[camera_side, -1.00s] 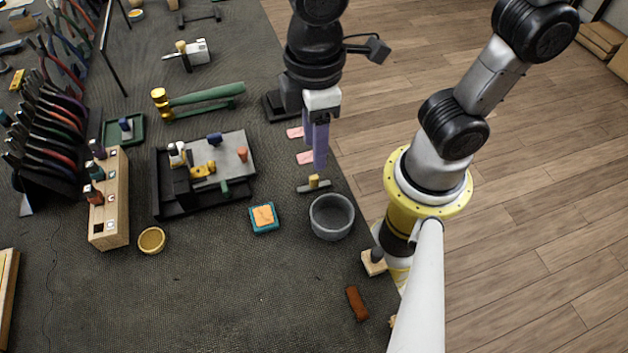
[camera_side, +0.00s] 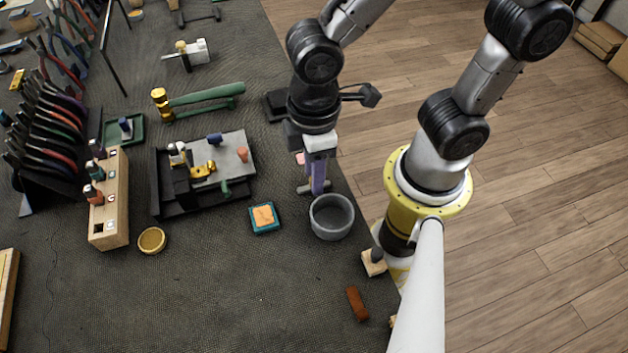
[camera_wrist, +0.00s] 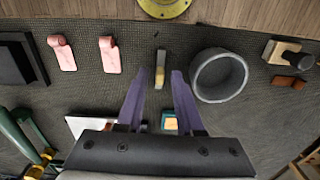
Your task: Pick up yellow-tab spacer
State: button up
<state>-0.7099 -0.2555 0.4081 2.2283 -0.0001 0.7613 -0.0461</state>
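The yellow-tab spacer is a thin grey bar with a small yellow tab at its middle. In the wrist view the spacer (camera_wrist: 160,76) lies lengthwise between my two purple fingers. In the side view the spacer (camera_side: 303,189) is mostly hidden behind the fingers, with an end of its bar showing. My gripper (camera_wrist: 159,72) is open, with a visible gap on each side of the spacer. In the side view my gripper (camera_side: 318,186) points down with its fingertips low at the spacer; whether they touch the mat is unclear.
A grey round bowl (camera_wrist: 220,76) stands close beside the right finger in the wrist view. Two pink pieces (camera_wrist: 110,56) (camera_wrist: 63,54) lie to the left. A teal-edged block with an orange top (camera_side: 263,217) lies nearby on the dark mat. The mat's front area is mostly clear.

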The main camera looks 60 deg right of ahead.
grip_shut()
dwell(1.2)
